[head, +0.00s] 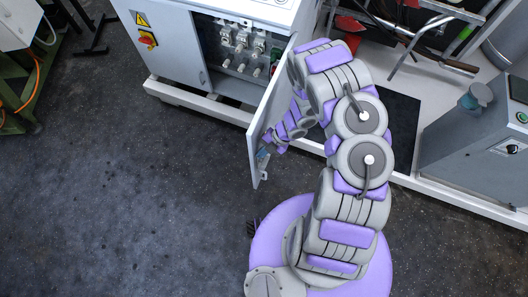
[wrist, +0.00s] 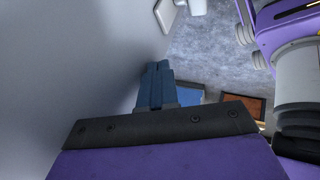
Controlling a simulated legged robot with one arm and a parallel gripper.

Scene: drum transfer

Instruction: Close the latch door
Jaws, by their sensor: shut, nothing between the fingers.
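The grey latch door (head: 268,108) stands swung open from the right side of the white cabinet (head: 178,42) in the head view. Its free edge points toward my base. My arm reaches over to the right side of the door, and my gripper (head: 265,153) is low beside the door's free end. In the wrist view, the blue fingers of my gripper (wrist: 155,82) are together and hold nothing. A smooth grey surface (wrist: 70,60), probably the door panel, fills the left of that view close to the fingers. I cannot tell whether they touch it.
The open cabinet shows metal fittings (head: 242,42) inside. A grey machine box (head: 470,150) stands at the right, near a white floor frame (head: 460,197). A rack with tools (head: 420,35) stands at the back right. The dark floor (head: 130,180) left of the door is clear.

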